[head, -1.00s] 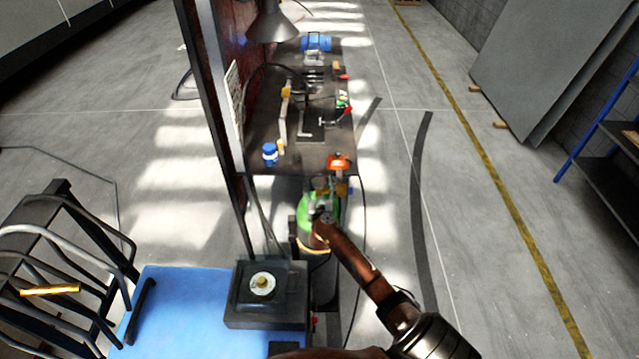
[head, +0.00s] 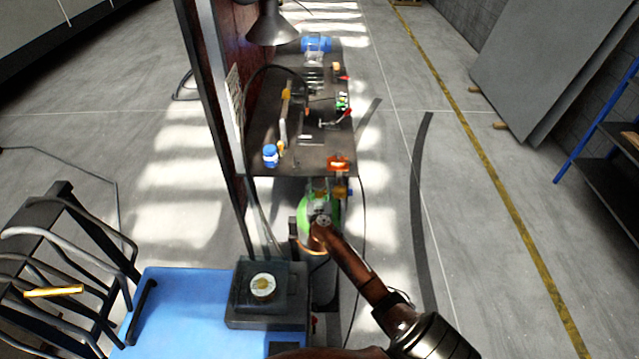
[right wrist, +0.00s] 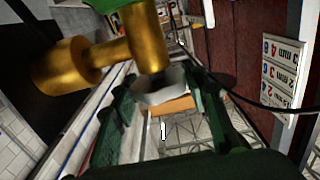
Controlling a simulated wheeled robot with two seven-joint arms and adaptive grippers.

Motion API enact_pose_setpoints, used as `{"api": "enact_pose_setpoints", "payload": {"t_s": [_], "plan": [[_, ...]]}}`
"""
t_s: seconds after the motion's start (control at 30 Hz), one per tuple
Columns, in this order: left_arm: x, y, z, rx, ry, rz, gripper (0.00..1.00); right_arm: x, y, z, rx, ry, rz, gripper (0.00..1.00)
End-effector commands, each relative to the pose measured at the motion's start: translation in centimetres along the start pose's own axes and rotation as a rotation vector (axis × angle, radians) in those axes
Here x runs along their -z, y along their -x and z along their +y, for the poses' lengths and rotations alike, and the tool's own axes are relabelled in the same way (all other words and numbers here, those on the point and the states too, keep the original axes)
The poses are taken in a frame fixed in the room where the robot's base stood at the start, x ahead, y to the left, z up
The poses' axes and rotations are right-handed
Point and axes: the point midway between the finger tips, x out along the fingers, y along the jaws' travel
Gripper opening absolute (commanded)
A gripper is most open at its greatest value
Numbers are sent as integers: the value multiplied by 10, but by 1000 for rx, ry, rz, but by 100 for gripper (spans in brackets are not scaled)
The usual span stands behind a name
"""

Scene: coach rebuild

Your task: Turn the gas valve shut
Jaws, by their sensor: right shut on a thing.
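The green gas cylinder (head: 304,216) stands below the near end of the workbench, partly hidden by my right arm. In the right wrist view its brass valve body (right wrist: 85,62) comes in from the upper left. A pale grey valve knob (right wrist: 160,88) sits at the end of the brass stem. My right gripper (right wrist: 163,100) is shut on the knob, one dark green finger on each side. In the head view my right gripper (head: 320,210) is at the cylinder's top, and its fingertips are hard to make out. My left gripper is not in view.
The dark workbench (head: 262,150) with tools is just beyond the cylinder; an orange item (head: 338,163) sits at its near edge. A blue surface (head: 180,300) with a dark box (head: 262,312) is at the near left.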

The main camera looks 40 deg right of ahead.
Motion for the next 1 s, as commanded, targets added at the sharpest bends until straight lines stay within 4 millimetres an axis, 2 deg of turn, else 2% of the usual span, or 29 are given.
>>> {"api": "enact_pose_setpoints", "payload": {"t_s": [0.03, 0.3, 0.5, 0.67, 1.0], "plan": [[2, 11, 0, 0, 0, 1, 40, 3, 1, 0, -15, 0, -5, 17], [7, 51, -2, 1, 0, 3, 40, 5, 1, -2, -121, -1, -8, 17], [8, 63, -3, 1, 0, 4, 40, 1, 1, -3, -229, -2, -6, 17], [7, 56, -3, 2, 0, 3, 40, -2, 1, -4, -333, -3, -5, 17], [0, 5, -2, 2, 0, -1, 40, -8, 0, -3, -581, -3, -3, 17]]}}
